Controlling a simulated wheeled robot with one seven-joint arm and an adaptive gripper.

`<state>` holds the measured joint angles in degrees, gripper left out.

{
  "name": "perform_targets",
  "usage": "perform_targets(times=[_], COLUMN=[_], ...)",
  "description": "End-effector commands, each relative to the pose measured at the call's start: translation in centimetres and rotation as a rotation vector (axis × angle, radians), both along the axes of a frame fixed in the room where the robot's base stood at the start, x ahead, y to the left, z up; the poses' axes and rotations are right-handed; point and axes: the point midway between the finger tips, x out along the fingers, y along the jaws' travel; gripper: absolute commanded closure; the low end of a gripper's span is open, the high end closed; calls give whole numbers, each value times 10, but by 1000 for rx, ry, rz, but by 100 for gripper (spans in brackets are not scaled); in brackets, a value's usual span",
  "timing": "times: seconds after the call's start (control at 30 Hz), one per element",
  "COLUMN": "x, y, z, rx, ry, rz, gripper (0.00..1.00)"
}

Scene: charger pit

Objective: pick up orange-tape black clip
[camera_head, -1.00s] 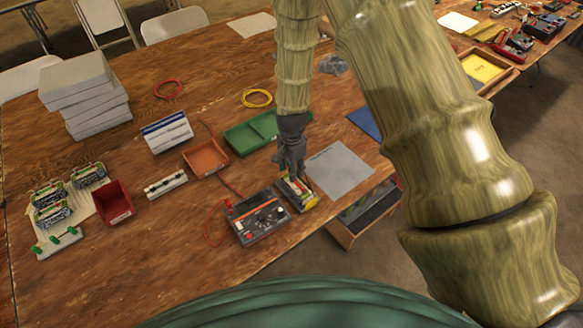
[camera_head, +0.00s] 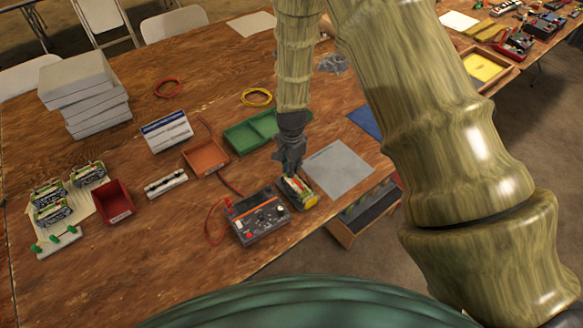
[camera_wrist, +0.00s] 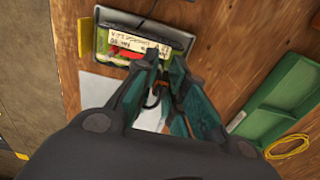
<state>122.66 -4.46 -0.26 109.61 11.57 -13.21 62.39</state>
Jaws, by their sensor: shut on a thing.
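My gripper (camera_head: 289,170) points down above the small battery-like pack (camera_head: 298,192) with a yellow end, beside the grey mat. In the wrist view my gripper (camera_wrist: 160,62) has its teal-lined fingers drawn together. A small dark curved piece with a touch of orange, seemingly the orange-tape black clip (camera_wrist: 152,98), shows between the fingers. The fingers hide most of it, and it cannot be made out in the head view. The pack, with a white label and red and green parts, also shows in the wrist view (camera_wrist: 122,46), beyond the fingertips.
A meter box (camera_head: 258,217) with red leads stands left of the pack. A green tray (camera_head: 240,138), an orange bin (camera_head: 205,157) and a yellow cable coil (camera_head: 256,97) lie farther back. The grey mat (camera_head: 340,168) is bare. The table's front edge is close.

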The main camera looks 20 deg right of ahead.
Motion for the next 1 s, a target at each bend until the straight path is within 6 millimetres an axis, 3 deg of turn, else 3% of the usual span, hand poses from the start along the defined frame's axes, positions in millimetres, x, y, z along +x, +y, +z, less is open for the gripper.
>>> perform_targets(times=[0.37, 0.8, 1.0], x=[-3, -97, -127], y=[1, 44, 59], z=[30, 38, 43], rx=[-1, -2, -1], ry=[0, 2, 1], rz=[0, 2, 1], gripper=[100, 100, 100])
